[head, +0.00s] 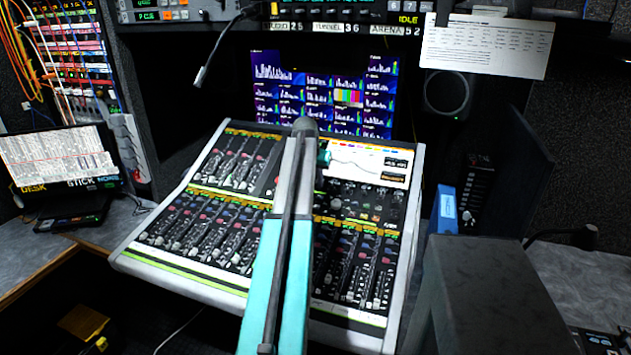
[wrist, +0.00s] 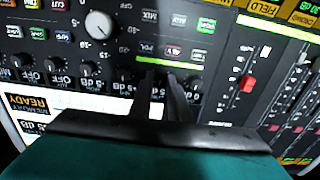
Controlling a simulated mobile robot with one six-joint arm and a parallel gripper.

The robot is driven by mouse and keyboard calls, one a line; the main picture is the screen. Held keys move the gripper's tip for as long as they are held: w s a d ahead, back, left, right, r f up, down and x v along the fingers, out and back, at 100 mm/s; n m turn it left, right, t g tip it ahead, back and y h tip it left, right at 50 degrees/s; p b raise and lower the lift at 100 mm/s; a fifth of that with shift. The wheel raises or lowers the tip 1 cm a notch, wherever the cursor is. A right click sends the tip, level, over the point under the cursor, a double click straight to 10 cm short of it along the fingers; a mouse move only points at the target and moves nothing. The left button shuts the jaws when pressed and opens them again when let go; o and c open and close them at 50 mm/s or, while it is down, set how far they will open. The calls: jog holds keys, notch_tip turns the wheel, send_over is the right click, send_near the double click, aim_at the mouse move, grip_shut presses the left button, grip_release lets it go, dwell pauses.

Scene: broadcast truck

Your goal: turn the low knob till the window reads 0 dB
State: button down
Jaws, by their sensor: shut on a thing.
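My gripper (wrist: 165,88) is at the mixing console (head: 140,258), its two dark fingers close together against the panel. It is shut on a small knob in the row below the screen, taken to be the low knob; the fingers hide most of it and its label cannot be read. In the head view my arm covers this spot. The console's white screen (head: 362,160) shows a curve and small dark boxes. In the wrist view a strip of the screen (wrist: 85,104) shows dB readings, partly hidden by my gripper; the low knob's reading cannot be made out.
Other small knobs (wrist: 88,68) sit close beside my fingers, with a larger grey knob (wrist: 99,25) and lit buttons near. A red fader cap (wrist: 248,83) is to the right. A gooseneck microphone (head: 203,72) and a blue box (head: 446,210) flank the console.

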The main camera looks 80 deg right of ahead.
jog(key=shift+n, duration=0.5)
jog(key=shift+w+n+p, duration=0.1)
jog(key=shift+n+p, duration=0.65)
jog(key=shift+n, duration=1.65)
jog(key=c, duration=1.7)
grip_release()
jog(key=shift+r, duration=0.15)
jog(key=shift+b+v, duration=0.95)
jog(key=shift+v, duration=5.8)
jog(key=shift+w+d+r, duration=0.1)
jog(key=shift+r, duration=0.1)
